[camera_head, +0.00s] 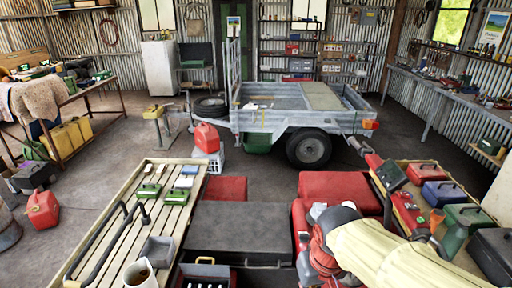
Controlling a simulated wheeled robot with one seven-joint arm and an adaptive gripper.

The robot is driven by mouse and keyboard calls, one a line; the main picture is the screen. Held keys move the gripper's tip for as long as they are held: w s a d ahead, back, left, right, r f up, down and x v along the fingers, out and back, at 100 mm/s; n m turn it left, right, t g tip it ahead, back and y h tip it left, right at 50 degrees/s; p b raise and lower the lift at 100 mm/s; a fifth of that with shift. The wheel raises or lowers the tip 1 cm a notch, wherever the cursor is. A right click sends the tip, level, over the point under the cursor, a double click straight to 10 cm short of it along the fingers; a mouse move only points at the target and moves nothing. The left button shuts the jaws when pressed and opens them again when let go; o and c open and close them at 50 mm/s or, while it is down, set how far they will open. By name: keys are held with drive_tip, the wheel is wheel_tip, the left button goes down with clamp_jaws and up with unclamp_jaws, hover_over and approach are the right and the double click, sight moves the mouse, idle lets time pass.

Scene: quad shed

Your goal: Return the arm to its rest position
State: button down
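My arm shows at the lower right as a cream-covered link with red and grey joint parts. It is bent low in front of me, beside the dark seat (240,232) of a red vehicle. I cannot make out my gripper's fingers in this view. Whether it holds anything does not show.
A slatted bench (100,232) with small boxes and a mug (140,273) is at left. Toolboxes (442,193) crowd the right side, close to my arm. A grey trailer (270,120) stands ahead. A red fuel can (42,209) is on the floor, which is clear at centre-left.

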drive_tip(key=s+d+r+m+t+b, duration=0.2)
drive_tip(key=s+d+t+b, duration=0.1)
drive_tip(key=s+d, duration=0.3)
drive_tip(key=shift+s+d+b, duration=0.25)
drive_tip(key=shift+s+b, duration=0.15)
drive_tip(key=shift+s, duration=0.35)
drive_tip(key=shift+r, duration=0.1)
